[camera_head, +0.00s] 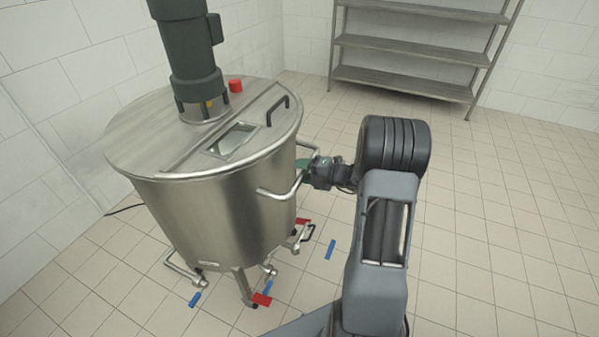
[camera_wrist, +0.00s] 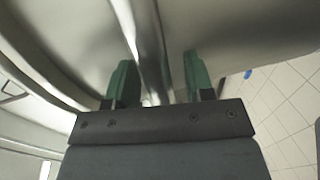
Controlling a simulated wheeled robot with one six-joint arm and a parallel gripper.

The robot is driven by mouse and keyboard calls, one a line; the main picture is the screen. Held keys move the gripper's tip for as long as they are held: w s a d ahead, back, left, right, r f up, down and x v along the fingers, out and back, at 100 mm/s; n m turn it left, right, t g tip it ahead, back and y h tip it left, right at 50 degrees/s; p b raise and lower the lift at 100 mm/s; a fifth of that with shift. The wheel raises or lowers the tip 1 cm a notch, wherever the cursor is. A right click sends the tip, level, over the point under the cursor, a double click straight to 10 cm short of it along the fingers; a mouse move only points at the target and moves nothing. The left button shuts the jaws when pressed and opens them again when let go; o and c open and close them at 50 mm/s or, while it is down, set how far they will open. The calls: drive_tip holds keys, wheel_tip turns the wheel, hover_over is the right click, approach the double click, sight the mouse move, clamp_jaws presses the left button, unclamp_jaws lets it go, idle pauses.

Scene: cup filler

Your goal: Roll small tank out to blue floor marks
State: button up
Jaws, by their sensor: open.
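The steel tank (camera_head: 215,215) stands on legs at left centre in the head view, with a grey motor on its lid. A tubular side handle (camera_head: 283,192) sticks out on its right. My gripper (camera_head: 303,170) is at this handle, partly hidden by my wrist. In the wrist view my gripper (camera_wrist: 156,75) is open, its green fingers either side of a shiny metal bar (camera_wrist: 148,45); contact cannot be told. Blue floor marks lie at the front left (camera_head: 195,299), under the tank's front (camera_head: 267,287) and to its right (camera_head: 330,250).
Red pieces show by the tank's feet, at the front (camera_head: 262,299) and right (camera_head: 302,221). A metal shelf (camera_head: 420,48) stands at the back wall. The tiled floor at right is clear.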

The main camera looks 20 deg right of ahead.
drive_tip(key=shift+w+a+f, duration=0.15)
drive_tip(key=shift+w+a, duration=0.25)
clamp_jaws()
idle(0.4)
